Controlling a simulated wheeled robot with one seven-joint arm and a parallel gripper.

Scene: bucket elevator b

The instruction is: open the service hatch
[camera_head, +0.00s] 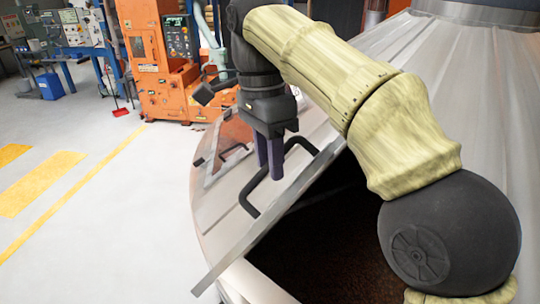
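The service hatch lid (225,215) is a grey metal plate on the sloping metal housing. It stands tilted up, with its near edge clear of the rim. A dark opening (325,240) with brown material inside shows below it. A black bar handle (252,198) is fixed on the lid's upper face. My gripper (270,172) points down at the handle, its two dark purple fingers close together. The fingertips overlap the handle bar in the picture; I cannot tell whether they grip it. My arm covers part of the opening's right side.
The conical metal housing (480,95) fills the right side. Another small hatch with a black handle (232,155) lies behind the lid. An orange machine (150,60) and a workbench with panels (70,30) stand at the back. The floor (110,215) at left is clear.

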